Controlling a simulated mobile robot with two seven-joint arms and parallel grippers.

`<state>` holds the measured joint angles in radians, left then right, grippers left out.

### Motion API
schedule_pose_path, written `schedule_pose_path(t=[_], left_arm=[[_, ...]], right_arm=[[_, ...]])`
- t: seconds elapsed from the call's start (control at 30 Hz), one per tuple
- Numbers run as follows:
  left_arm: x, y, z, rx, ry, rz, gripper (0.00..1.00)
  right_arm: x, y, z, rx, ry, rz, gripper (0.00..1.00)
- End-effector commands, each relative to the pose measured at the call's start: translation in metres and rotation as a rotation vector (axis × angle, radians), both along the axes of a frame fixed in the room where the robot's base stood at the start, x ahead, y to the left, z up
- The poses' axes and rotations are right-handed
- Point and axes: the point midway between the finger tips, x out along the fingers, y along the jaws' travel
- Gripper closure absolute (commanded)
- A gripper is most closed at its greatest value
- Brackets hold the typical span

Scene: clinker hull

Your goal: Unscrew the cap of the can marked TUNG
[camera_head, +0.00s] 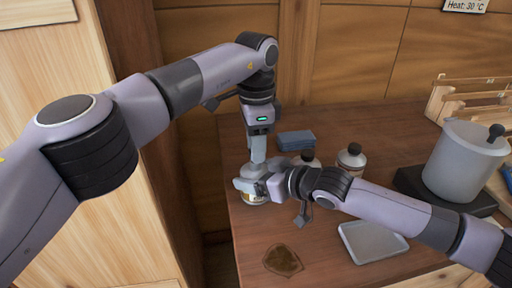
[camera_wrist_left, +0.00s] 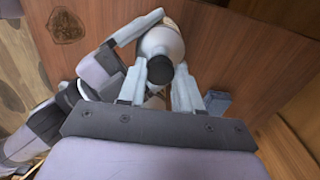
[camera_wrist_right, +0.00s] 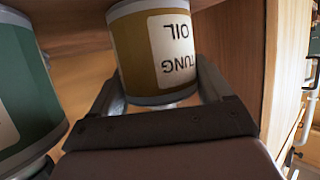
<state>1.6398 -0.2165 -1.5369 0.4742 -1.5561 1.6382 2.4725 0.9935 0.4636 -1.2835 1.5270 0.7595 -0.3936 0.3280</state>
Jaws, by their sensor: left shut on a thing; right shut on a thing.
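The TUNG OIL can (camera_wrist_right: 150,50) is ochre with a pale label, upside down in the right wrist view. In the head view, only a bit of the can (camera_head: 256,199) shows under my grippers, at the table's left. My right gripper (camera_wrist_right: 162,72) is shut on its body, one finger on each side. From above, in the left wrist view, the can's pale top (camera_wrist_left: 162,42) and black cap (camera_wrist_left: 160,70) show. My left gripper (camera_wrist_left: 160,78) points down with its fingers on either side of the cap, shut on it. In the head view the cap is hidden.
A green can (camera_wrist_right: 22,95) stands close beside in the right wrist view. Two black-capped cans (camera_head: 350,161) (camera_head: 307,158) stand to the right. A blue block (camera_head: 296,140), grey tray (camera_head: 372,242), large pot (camera_head: 462,165) and brown stain (camera_head: 283,261) are also on the table.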

Motion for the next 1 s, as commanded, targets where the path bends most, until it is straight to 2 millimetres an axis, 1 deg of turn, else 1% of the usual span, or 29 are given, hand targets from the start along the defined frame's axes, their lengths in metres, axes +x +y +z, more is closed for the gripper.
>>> schedule_pose_path(t=[0.37, 0.6, 0.67, 0.77, 0.97, 1.0], left_arm=[[0.000, 0.000, 0.003, 0.000, 0.000, 0.000, 1.00], [0.000, 0.000, 0.032, 0.000, -0.002, 0.001, 1.00], [0.000, 0.000, 0.037, 0.000, -0.002, 0.001, 1.00], [0.000, 0.000, 0.041, 0.001, 0.000, -0.001, 1.00], [0.000, 0.000, 0.041, 0.000, 0.001, -0.001, 1.00], [0.000, 0.000, 0.041, 0.000, 0.001, -0.001, 1.00]], right_arm=[[0.000, 0.000, 0.000, -0.002, 0.000, -0.001, 1.00], [0.000, 0.000, 0.000, -0.002, 0.000, -0.001, 1.00], [0.000, 0.000, -0.001, -0.002, 0.000, -0.001, 1.00], [0.000, 0.000, -0.001, -0.001, 0.000, 0.000, 1.00], [0.000, 0.000, -0.001, -0.001, 0.000, 0.000, 1.00], [0.000, 0.000, -0.001, -0.001, 0.000, 0.000, 0.08]])
